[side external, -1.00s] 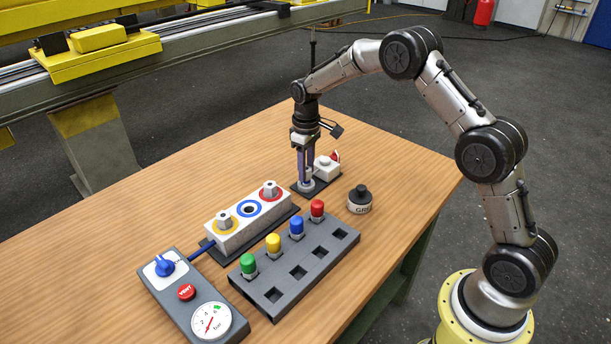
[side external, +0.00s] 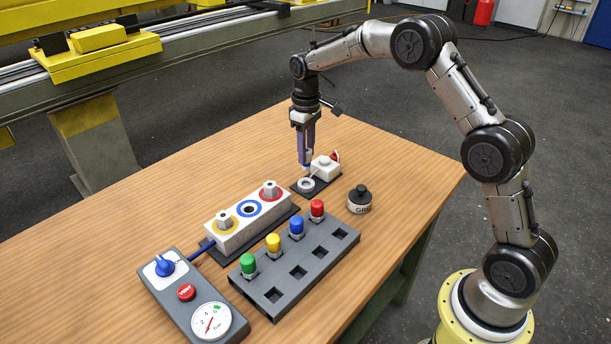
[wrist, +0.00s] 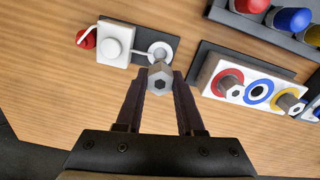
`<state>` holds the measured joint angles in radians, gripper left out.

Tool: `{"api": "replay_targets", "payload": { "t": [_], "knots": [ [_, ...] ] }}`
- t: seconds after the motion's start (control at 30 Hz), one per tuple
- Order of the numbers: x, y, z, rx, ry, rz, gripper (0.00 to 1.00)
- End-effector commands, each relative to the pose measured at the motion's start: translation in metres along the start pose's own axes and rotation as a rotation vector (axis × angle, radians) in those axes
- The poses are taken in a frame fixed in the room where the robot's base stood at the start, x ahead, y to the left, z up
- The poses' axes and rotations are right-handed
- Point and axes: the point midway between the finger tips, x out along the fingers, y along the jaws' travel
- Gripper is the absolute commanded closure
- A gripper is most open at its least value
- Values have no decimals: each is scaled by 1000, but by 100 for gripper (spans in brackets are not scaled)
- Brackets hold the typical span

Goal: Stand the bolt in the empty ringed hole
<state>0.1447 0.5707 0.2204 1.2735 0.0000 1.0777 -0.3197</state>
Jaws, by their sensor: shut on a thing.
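My gripper (wrist: 161,88) is shut on a grey bolt (wrist: 161,77) with a hexagonal head and a dark recess in its middle. In the side view my gripper (side external: 306,160) hangs above a small grey ring-shaped holder (side external: 306,185), with a gap between them; the bolt is mostly hidden there. The white block (side external: 228,232) has a row of three ringed holes. The middle one, with a blue ring (side external: 249,208), is empty and also shows in the wrist view (wrist: 249,92). Bolts stand in the yellow-ringed (side external: 225,219) and red-ringed (side external: 269,189) holes.
A white box with a red part (side external: 326,169) stands beside the holder. A black-topped pot (side external: 359,200) is to the right. A grey rack (side external: 300,275) holds green, yellow, blue and red capped pieces. A control panel (side external: 192,300) with a gauge lies in front left.

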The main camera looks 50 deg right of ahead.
Motion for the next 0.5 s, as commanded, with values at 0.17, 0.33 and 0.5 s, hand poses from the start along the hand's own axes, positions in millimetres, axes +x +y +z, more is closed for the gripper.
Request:
{"api": "replay_targets", "payload": {
  "t": [0.17,0.33,0.5],
  "knots": [
    [-3,0,0,0,2,1,100],
    [-3,0,0,-1,2,1,100],
    [-11,-4,0,-58,-16,-6,100]
  ]
}}
